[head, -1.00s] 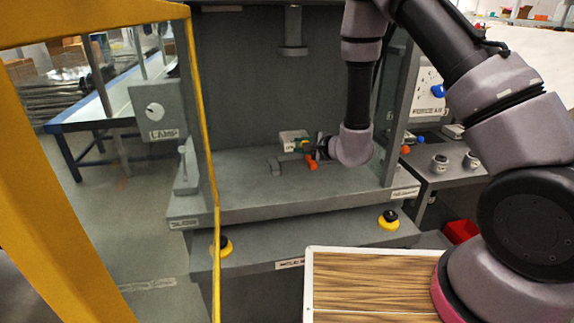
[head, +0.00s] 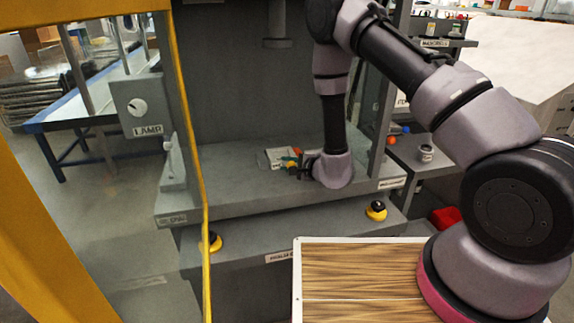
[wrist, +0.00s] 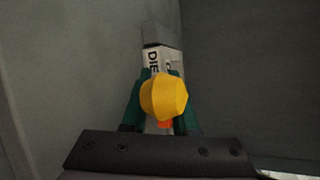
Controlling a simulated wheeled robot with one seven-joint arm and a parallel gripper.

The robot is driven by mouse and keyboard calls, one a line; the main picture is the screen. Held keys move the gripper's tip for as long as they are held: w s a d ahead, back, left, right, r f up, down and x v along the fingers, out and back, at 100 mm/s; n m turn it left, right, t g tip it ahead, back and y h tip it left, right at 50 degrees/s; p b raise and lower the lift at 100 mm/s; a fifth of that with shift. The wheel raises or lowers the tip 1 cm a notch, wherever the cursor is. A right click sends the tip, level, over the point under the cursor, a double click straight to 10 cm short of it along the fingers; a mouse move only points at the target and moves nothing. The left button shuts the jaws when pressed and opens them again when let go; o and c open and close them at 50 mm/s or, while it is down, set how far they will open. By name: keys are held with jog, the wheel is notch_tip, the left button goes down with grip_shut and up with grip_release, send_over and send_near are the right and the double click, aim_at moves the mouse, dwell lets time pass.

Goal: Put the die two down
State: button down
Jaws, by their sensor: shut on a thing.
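The die (wrist: 153,60) is a pale block with black lettering that starts "DIE" and a grey end. My gripper (wrist: 160,100) is shut on it with green fingers on both sides. A yellow rounded knob (wrist: 164,97) hides much of the grip in the wrist view. In the head view the die (head: 277,157) is small and low over the grey press bed (head: 235,190), with my gripper (head: 292,161) at its right. I cannot tell whether the die touches the bed. The die's full label is not readable.
The press ram (head: 277,30) hangs above the bed. A yellow-framed guard stands at the left, beside the lamp box (head: 139,106). Black-and-yellow buttons (head: 376,210) sit on the front ledge. A wood-grain board (head: 360,275) is in front. The bed's left part looks clear.

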jog(key=c, duration=1)
grip_release()
jog(key=shift+f, duration=0.1)
jog(key=shift+o, duration=0.2)
